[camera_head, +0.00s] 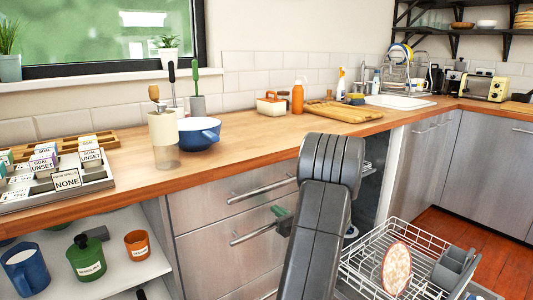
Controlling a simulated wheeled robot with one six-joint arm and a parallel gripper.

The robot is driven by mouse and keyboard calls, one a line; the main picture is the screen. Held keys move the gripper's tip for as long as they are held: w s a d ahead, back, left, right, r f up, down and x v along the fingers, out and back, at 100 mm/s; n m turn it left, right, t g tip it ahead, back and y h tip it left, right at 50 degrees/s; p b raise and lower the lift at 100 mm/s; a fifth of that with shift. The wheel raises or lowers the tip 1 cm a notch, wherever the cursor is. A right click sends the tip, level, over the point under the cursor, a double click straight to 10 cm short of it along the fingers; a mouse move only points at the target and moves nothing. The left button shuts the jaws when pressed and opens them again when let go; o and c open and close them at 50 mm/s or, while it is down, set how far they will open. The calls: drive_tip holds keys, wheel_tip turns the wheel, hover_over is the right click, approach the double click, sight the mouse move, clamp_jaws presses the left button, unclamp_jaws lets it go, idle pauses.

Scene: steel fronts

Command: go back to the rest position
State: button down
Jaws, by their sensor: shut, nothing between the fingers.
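My dark grey arm rises from the bottom middle, and its elbow is in front of the counter edge. A small green and dark part that looks like the tip of my gripper (283,219) shows just left of the arm, in front of the drawer front and close to the lower steel drawer handle (252,234). Most of the gripper is hidden behind the arm. It looks shut, with nothing seen in it. I cannot tell whether it touches the handle.
A pulled-out white wire dish rack (364,252) holds a patterned plate (397,268) and a grey cutlery basket (455,267) right of my arm. Red-brown floor shows at right.

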drive_tip(key=shift+v, duration=1.2)
drive_tip(key=shift+w, duration=0.1)
